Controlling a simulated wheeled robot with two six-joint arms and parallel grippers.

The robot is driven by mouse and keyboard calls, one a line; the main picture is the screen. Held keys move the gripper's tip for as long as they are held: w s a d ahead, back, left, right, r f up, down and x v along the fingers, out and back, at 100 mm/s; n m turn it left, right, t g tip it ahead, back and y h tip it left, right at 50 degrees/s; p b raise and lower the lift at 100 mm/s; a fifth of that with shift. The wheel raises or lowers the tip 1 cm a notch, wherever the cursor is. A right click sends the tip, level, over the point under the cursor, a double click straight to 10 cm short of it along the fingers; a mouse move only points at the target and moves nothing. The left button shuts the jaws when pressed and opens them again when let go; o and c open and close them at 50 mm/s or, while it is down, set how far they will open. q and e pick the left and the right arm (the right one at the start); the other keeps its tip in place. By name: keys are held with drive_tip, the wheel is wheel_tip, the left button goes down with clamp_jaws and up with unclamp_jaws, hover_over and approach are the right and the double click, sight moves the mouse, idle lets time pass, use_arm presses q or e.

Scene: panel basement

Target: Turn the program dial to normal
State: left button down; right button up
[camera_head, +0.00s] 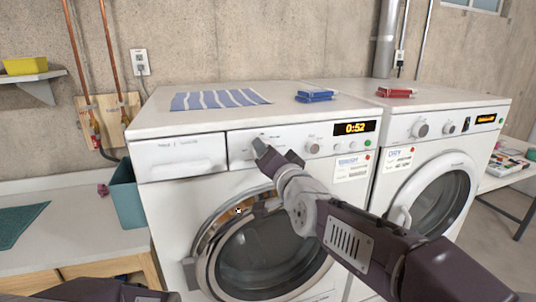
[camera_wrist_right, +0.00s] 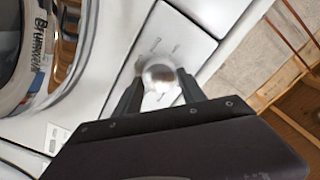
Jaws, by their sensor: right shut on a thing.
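My right gripper (camera_head: 262,150) is at the panel's left part and covers most of the program dial there. In the right wrist view, the round silvery dial (camera_wrist_right: 161,78) sits between the two dark fingers of my right gripper (camera_wrist_right: 159,88), which are shut on it. The dial's marked setting is not readable. My left gripper is not seen.
A dryer (camera_head: 437,145) stands right of the washer. A striped cloth (camera_head: 220,99), blue folded cloths (camera_head: 314,96) and a red one (camera_head: 397,92) lie on top. A detergent drawer (camera_head: 180,157) is left of the panel. A teal bin (camera_head: 127,197) stands beside the washer.

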drive_tip(key=o, duration=1.3)
drive_tip(key=shift+o, duration=0.2)
drive_tip(key=p+v, duration=0.1)
drive_tip(key=v, duration=0.8)
